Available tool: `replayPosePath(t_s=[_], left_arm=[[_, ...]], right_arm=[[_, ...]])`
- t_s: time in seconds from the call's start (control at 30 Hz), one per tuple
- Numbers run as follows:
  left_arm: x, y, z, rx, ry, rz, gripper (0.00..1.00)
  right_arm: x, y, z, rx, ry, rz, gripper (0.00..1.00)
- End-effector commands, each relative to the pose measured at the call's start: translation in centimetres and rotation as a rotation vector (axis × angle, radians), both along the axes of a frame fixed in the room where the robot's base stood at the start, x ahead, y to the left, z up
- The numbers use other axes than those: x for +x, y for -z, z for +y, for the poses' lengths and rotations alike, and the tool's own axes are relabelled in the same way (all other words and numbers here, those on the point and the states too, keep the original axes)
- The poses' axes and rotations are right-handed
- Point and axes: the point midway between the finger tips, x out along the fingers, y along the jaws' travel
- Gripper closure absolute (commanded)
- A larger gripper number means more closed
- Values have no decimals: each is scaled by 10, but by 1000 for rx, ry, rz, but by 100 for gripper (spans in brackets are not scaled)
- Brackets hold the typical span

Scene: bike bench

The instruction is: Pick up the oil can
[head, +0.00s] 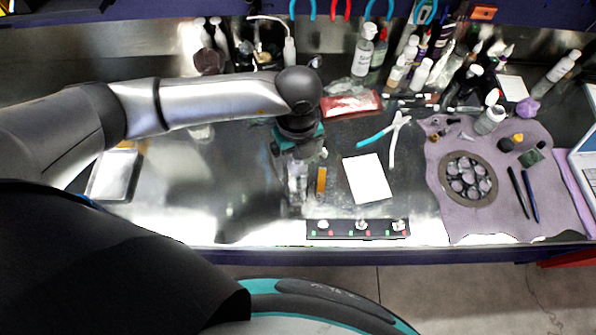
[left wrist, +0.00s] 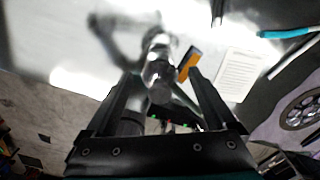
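My left gripper (head: 299,158) points down over the front middle of the bench. In the left wrist view its two black fingers (left wrist: 165,85) stand apart. A shiny, silvery, narrow-topped object (left wrist: 158,72), probably the oil can, shows between them. In the head view a pale, shiny upright piece of it (head: 297,184) shows just below the gripper. Its lower part is partly hidden, and I cannot tell whether the fingers touch it. My right gripper is not in view.
An orange-yellow piece (head: 321,180) and a white sheet (head: 368,179) lie close to the right. A black strip with small buttons (head: 357,229) lies at the front edge. Pliers (head: 391,135), a purple mat (head: 462,222) and several bottles (head: 363,52) are farther off.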

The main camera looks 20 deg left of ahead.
Motion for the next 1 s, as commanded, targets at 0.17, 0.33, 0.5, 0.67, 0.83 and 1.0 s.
replayPosePath(t_s=[0.17,0.33,0.5,0.67,0.83,1.0], left_arm=[[0,0,0,0,-1,0,31],[0,0,0,0,-1,0,50],[0,0,0,1,-1,1,69],[0,0,0,1,-1,1,87],[0,0,0,0,-1,1,100],[0,0,0,0,-1,1,100]], right_arm=[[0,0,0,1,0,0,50],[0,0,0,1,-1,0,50],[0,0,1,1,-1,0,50],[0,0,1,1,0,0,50],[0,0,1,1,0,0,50],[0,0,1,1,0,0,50]])
